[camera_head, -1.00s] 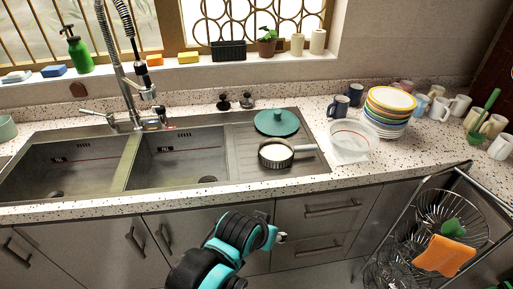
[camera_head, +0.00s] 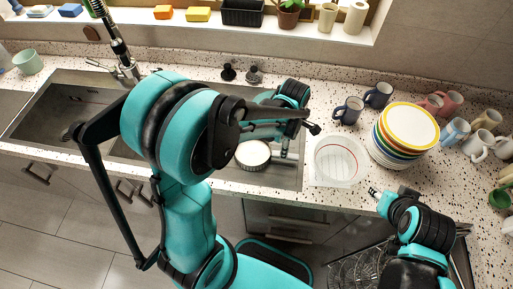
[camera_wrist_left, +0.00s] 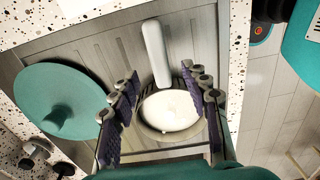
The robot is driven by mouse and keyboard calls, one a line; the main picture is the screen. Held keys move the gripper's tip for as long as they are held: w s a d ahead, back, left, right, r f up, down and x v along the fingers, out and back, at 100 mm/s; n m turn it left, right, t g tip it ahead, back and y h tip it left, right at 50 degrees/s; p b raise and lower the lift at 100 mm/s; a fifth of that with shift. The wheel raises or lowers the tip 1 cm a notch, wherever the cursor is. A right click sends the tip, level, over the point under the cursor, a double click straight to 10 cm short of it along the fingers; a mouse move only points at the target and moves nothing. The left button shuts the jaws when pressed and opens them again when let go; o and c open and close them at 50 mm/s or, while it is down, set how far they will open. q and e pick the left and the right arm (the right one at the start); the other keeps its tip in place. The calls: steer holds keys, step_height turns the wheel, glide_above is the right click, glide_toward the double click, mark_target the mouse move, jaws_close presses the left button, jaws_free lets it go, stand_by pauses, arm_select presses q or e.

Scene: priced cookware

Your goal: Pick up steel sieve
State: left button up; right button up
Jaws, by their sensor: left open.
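The likely steel sieve is a round vessel (camera_head: 253,155) with a ribbed side and white inside. It rests on the drainboard of the sink and also shows in the left wrist view (camera_wrist_left: 168,112), with its pale handle (camera_wrist_left: 156,52) pointing away. My left gripper (camera_head: 287,150) is over the drainboard beside it. In the left wrist view its open fingers (camera_wrist_left: 160,78) appear on either side of the vessel and handle; contact cannot be told. My right gripper (camera_head: 376,193) is near the counter's front edge, apart from the sieve; its opening is unclear.
A teal lid (camera_wrist_left: 65,92) lies beside the sieve. A clear bowl (camera_head: 340,158), a stack of plates (camera_head: 408,125) and several mugs (camera_head: 378,94) stand to the right. A wire rack (camera_head: 360,268) is below the counter. My left arm hides much of the sink.

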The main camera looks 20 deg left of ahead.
mark_target(266, 154)
arm_select(q)
step_height(266, 154, down, 5)
steer(key=shift+a+f+b, duration=0.1)
steer(key=shift+a+b, duration=0.05)
steer(key=shift+b, duration=0.65)
steer(key=shift+f, duration=0.4)
jaws_close()
